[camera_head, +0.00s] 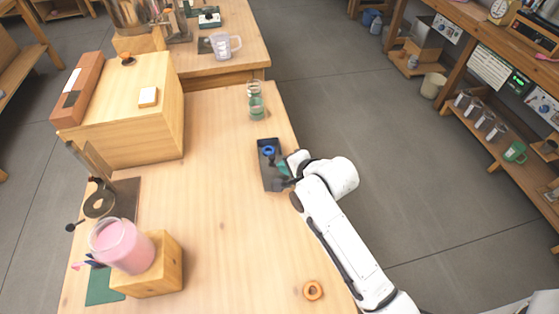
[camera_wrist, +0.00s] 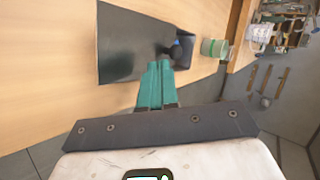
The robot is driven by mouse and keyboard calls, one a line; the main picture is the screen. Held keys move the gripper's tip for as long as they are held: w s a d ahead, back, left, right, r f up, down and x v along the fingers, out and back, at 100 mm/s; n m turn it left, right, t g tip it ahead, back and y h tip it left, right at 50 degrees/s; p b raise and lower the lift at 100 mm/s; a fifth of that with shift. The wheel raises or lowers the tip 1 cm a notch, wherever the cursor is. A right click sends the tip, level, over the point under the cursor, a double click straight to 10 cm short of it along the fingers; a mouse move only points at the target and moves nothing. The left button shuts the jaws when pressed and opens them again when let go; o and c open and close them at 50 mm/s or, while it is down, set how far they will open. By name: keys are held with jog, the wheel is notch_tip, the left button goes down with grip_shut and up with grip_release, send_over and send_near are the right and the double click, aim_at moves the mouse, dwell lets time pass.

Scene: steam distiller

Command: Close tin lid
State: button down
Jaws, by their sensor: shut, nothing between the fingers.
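A dark grey tin (camera_head: 264,180) sits near the right edge of the wooden table in the head view, with a blue ring-like thing (camera_head: 268,150) at its far end. In the wrist view a flat dark panel of the tin (camera_wrist: 125,45) lies beyond my fingers, with the blue thing (camera_wrist: 178,46) at its right end. I cannot tell whether this panel is the lid or a wall. My gripper (camera_head: 283,170) is at the tin's right side, its green fingers (camera_wrist: 158,68) shut and empty. The fingertips are at or very near the panel; contact is unclear.
Green-tinted glass jars (camera_head: 256,107) stand beyond the tin. A wooden box (camera_head: 140,115) is at the back left. A pink jar (camera_head: 122,246) on a wooden block (camera_head: 160,272) is at the front left. A wooden ring (camera_head: 313,290) lies near the front edge. The table's middle is clear.

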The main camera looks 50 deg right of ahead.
jog(key=shift+w+d+f, duration=0.1)
jog(key=shift+w+f, duration=0.05)
jog(key=shift+w, duration=0.55)
jog(key=shift+w+d+f, duration=0.1)
jog(key=shift+w, duration=0.6)
jog(key=w+d, duration=0.1)
jog(key=w, duration=0.1)
jog(key=w+d, duration=0.4)
jog(key=w, duration=0.1)
jog(key=shift+d, duration=0.2)
